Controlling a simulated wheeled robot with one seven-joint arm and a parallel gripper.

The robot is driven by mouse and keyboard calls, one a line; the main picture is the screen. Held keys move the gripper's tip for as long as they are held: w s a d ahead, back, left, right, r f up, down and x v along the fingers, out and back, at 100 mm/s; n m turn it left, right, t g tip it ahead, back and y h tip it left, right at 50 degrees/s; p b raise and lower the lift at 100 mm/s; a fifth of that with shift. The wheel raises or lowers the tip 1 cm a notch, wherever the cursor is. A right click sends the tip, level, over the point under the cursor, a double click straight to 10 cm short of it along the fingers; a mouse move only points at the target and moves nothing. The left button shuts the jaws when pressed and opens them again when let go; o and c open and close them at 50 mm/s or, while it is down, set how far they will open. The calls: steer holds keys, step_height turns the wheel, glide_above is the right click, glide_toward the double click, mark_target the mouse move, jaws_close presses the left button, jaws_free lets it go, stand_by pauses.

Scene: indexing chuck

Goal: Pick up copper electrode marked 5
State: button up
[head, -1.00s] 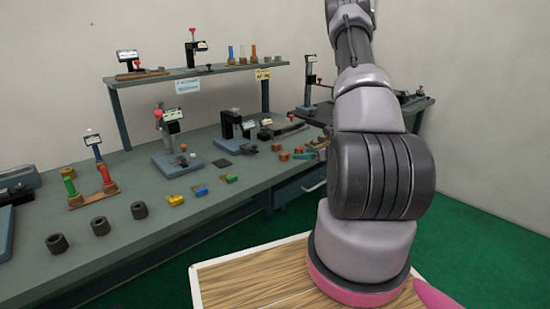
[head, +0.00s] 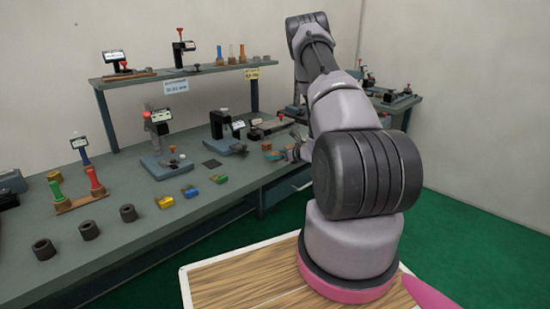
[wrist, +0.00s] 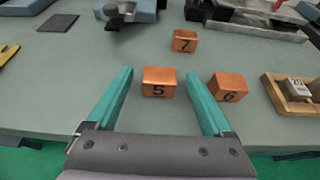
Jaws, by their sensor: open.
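The copper electrode marked 5 (wrist: 159,82) is a small orange-brown block with a dark 5 on its front face, resting on the grey bench top. In the wrist view my gripper (wrist: 160,76) is open, with one teal finger to the left of the block and one to its right, gaps on both sides. The copper electrode marked 6 (wrist: 228,87) sits just right of the right finger. The copper electrode marked 7 (wrist: 185,41) stands farther back. In the head view my gripper (head: 283,154) is small, over the bench's right part, and the electrodes there are largely hidden.
A wooden tray with a metal block (wrist: 296,89) lies right of electrode 6. Metal fixtures stand behind. A dark square pad (wrist: 58,23) lies at the back left. Yellow, blue and green pieces (head: 190,192) lie on the bench left of my arm.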

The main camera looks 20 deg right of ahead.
jaws_close()
steer(key=shift+r, duration=0.1)
